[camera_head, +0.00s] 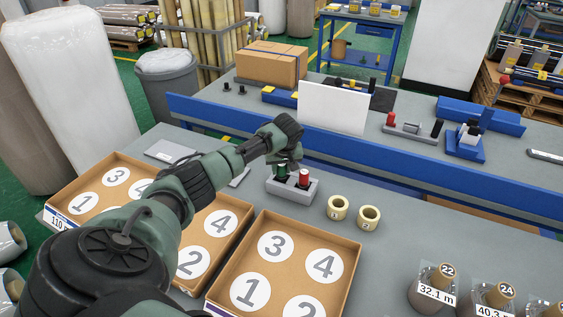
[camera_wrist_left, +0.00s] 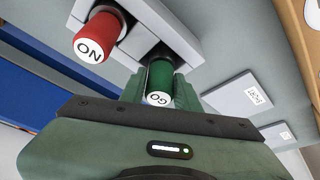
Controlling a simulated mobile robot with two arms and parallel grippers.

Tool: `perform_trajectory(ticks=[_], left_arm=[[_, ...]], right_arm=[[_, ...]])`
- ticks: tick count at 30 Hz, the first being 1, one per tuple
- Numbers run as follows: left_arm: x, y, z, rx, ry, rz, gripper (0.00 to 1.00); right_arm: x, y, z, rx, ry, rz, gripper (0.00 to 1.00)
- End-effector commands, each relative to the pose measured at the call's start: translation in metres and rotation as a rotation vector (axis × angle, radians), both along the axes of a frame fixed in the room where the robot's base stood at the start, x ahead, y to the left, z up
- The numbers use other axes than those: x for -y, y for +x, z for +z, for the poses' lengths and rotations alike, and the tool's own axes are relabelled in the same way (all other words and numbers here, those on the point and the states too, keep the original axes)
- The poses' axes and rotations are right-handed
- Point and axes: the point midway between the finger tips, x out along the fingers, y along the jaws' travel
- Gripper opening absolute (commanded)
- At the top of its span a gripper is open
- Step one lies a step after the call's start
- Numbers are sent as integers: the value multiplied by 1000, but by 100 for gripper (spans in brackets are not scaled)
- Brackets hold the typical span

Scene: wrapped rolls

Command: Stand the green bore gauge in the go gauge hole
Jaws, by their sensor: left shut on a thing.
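The green bore gauge (camera_head: 281,173) is upright at the left hole of a grey gauge block (camera_head: 292,190). My left gripper (camera_head: 284,164) is above the block and shut on the green gauge. In the left wrist view the gauge's white end reads GO (camera_wrist_left: 159,83), between the fingers (camera_wrist_left: 160,90). Its lower end is hidden, so I cannot tell how deep it sits. A red gauge (camera_head: 304,177) stands in the block's other hole; it reads NO in the left wrist view (camera_wrist_left: 98,38). My right gripper is not in view.
Two cream rings (camera_head: 338,208) (camera_head: 369,217) stand right of the block. Open cardboard trays with numbered circles (camera_head: 341,290) lie in front. Wrapped rolls (camera_head: 437,283) stand at the right front. A blue rail (camera_head: 370,172) runs behind. The bench right of the rings is clear.

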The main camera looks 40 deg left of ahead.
Motion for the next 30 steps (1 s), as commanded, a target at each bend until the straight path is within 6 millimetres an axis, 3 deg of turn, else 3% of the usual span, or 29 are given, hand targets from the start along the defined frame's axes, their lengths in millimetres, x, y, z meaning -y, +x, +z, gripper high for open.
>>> perform_trajectory(ticks=[7,8,10,22,30], left_arm=[[0,0,-4,1,-1,1,0],[0,0,-3,2,0,1,37],[0,0,-3,1,0,0,56],[1,0,0,2,0,-2,57],[13,-9,35,3,0,-3,57]], right_arm=[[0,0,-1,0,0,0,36],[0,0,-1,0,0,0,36],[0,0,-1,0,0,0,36],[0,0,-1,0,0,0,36],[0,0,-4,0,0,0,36]])
